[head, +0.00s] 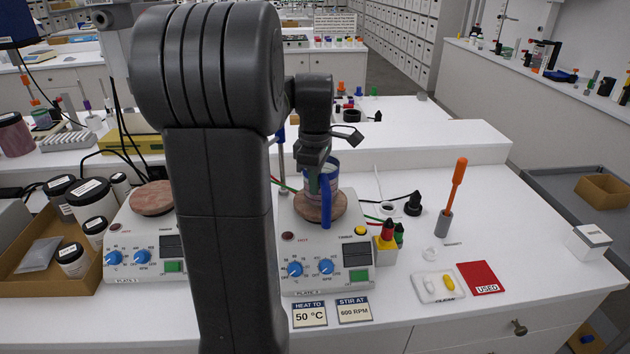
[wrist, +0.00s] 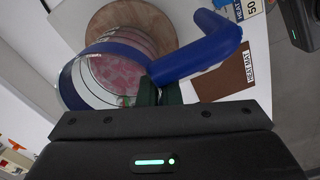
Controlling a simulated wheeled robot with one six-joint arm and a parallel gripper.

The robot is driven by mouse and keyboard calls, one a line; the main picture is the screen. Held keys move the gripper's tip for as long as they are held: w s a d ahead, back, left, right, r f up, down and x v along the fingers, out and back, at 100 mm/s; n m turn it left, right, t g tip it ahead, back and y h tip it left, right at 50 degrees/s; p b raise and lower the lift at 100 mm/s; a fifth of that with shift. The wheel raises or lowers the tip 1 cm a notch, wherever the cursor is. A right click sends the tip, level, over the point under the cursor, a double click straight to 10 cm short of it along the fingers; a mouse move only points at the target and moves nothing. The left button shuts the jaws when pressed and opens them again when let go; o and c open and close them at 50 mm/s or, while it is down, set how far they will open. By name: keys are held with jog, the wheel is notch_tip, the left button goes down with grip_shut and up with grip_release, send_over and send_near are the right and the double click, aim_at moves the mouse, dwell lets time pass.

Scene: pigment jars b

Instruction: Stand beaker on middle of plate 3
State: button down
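The beaker (head: 331,173) is clear with a blue rim and a blue handle (head: 326,205). It looks about upright over the round reddish-brown top (head: 343,207) of the right-hand hot plate, whose small label I cannot read surely. In the wrist view, the beaker (wrist: 120,75) shows its open mouth, with its base overlapping the round top (wrist: 128,14). I cannot tell whether the base touches it. My gripper (head: 314,160) is at the beaker's rim and handle. In the wrist view, its dark fingertips (wrist: 158,93) look closed on the handle, partly hidden by it.
A second hot plate (head: 140,250) with an empty round top stands left, beside a box of jars (head: 90,200). Cards (head: 309,314) lie in front.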

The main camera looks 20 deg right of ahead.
jog(key=shift+f, duration=0.2)
jog(key=c, duration=1.5)
grip_release()
jog(key=shift+c, duration=0.2)
notch_tip(320, 180, up, 14)
jog(key=shift+f, duration=0.1)
notch_tip(320, 180, down, 14)
jog(key=shift+r, duration=0.35)
